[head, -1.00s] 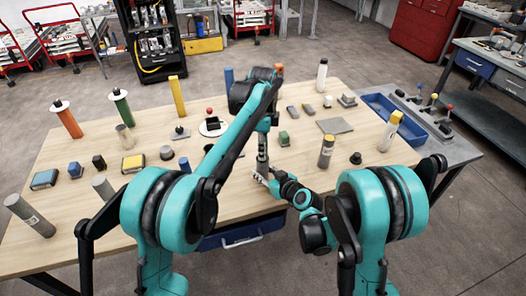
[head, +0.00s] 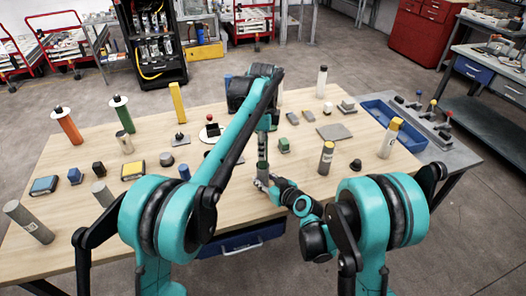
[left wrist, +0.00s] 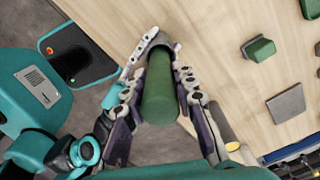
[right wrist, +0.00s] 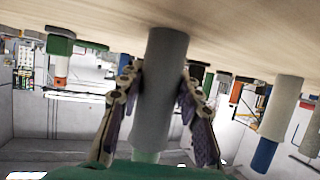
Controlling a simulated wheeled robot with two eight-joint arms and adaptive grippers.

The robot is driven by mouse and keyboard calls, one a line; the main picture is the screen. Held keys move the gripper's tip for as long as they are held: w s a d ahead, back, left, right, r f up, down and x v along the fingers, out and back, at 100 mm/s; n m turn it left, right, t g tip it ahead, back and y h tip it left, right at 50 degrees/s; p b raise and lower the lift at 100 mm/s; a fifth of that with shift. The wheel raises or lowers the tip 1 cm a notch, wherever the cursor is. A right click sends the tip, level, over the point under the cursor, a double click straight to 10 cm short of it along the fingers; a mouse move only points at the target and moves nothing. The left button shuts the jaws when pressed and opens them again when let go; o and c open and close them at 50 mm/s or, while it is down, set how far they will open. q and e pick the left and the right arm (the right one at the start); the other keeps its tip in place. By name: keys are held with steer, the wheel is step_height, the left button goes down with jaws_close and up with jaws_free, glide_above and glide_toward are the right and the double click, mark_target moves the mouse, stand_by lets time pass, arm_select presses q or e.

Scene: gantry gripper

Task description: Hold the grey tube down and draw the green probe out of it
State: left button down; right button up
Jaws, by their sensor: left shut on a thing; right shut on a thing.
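The grey tube (head: 262,150) stands upright on the wooden table near its front edge. My right gripper (right wrist: 160,90) is shut around it; the tube (right wrist: 165,60) fills the space between the fingers and its base meets the table. The green probe (left wrist: 160,92) is between the fingers of my left gripper (left wrist: 160,80), which is shut on it from above. The tube's rim (left wrist: 174,48) shows just past the probe. A bit of green (right wrist: 145,156) shows at the tube's other end in the right wrist view. How deep the probe sits is hidden.
A green block (head: 284,146) lies close to the right of the tube. A grey cylinder with a yellow top (head: 326,158) and a small dark knob (head: 355,165) stand further right. A blue tray (head: 395,126) lies at the right edge. Several blocks and cylinders crowd the left side.

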arm_select(q)
steer(key=shift+r, duration=0.6)
steer(key=shift+r, duration=0.15)
steer(key=shift+r, duration=1.35)
steer(key=shift+r, duration=0.1)
steer(key=shift+r, duration=1.4)
steer(key=shift+r, duration=1.5)
